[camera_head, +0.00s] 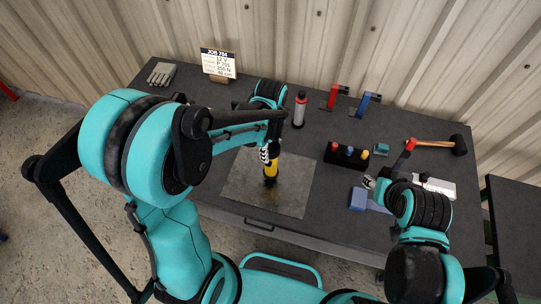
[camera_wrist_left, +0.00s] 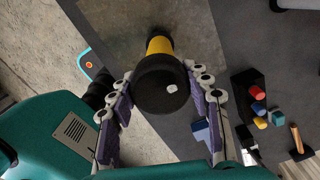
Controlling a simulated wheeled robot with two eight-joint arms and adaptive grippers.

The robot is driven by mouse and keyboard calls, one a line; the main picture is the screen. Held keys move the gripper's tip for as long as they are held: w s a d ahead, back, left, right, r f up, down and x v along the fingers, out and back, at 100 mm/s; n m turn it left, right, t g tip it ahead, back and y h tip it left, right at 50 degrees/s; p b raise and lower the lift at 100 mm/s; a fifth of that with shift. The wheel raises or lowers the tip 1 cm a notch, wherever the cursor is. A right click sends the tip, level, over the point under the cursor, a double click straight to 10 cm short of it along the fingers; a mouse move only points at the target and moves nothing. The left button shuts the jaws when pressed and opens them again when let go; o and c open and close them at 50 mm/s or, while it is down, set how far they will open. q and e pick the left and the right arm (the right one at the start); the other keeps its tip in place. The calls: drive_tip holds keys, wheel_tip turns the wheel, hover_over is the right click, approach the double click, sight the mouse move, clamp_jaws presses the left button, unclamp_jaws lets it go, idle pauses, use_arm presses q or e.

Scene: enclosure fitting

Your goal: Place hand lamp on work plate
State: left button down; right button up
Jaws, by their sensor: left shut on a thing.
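The hand lamp (camera_head: 271,168) is yellow and black and stands about upright over the grey work plate (camera_head: 240,185). In the left wrist view I look down on the lamp's black end (camera_wrist_left: 165,85), with its yellow body (camera_wrist_left: 159,45) beyond. My left gripper (camera_head: 268,150) is shut on the lamp, with a finger on each side of it in the wrist view (camera_wrist_left: 163,95). I cannot tell whether the lamp's lower end touches the plate (camera_wrist_left: 115,30). My right gripper (camera_head: 371,183) is at the right of the table, its fingers too small and covered to read.
A red-topped bottle (camera_head: 299,108), red and blue tools, a black block with coloured pegs (camera_head: 346,156) and a hammer (camera_head: 435,144) stand behind and right. The plate's front part is clear.

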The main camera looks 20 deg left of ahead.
use_arm(q)
drive_tip(key=shift+w+a+f, duration=0.15)
drive_tip(key=shift+a+f, duration=0.05)
drive_tip(key=shift+f, duration=0.1)
wheel_tip(320, 180, down, 4)
drive_tip(key=shift+r+b, duration=0.15)
drive_tip(key=shift+b, duration=0.2)
drive_tip(key=shift+f, duration=0.2)
drive_tip(key=c, duration=0.7)
unclamp_jaws()
drive_tip(key=shift+r, duration=0.1)
